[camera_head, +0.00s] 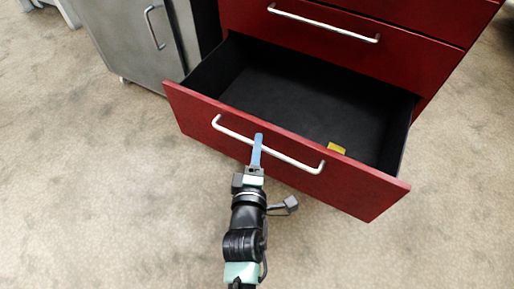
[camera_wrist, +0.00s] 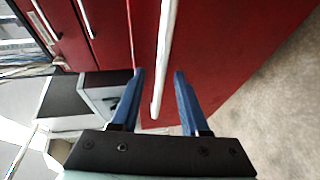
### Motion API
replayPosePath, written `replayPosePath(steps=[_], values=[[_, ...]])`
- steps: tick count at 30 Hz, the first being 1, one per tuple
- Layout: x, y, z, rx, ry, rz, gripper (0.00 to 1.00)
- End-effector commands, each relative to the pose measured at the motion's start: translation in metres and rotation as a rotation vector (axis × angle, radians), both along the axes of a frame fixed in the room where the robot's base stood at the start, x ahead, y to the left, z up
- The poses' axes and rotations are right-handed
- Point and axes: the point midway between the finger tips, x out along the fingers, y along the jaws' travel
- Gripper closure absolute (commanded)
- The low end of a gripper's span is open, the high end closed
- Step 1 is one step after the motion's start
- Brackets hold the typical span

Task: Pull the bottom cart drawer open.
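The red bottom cart drawer (camera_head: 290,165) stands pulled well out, with its black interior in view. Its pale bar handle (camera_head: 230,132) runs along the front, and it also shows in the wrist view (camera_wrist: 166,40). My gripper (camera_head: 258,138) is at the handle, left of its middle in the head view. In the wrist view its two blue fingers (camera_wrist: 159,72) are apart, with the handle bar between them and a gap visible on each side. I cannot tell how deep the bar sits between the fingers.
A small yellow item (camera_head: 336,148) lies inside the drawer near its front. A closed red drawer with a handle (camera_head: 322,22) is above. A grey cabinet (camera_head: 135,45) stands to the left. The carpeted floor (camera_head: 90,190) in front is clear.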

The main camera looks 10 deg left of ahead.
Motion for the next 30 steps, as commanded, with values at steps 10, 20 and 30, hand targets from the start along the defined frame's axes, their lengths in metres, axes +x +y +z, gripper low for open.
replayPosePath(steps=[10,20,30], values=[[-0.007,-0.001,0.001,0.000,0.002,-0.001,0.55],[-0.062,-0.009,0.012,-0.001,0.005,-0.002,0.55],[-0.114,-0.016,0.021,-0.001,0.003,-0.002,0.55]])
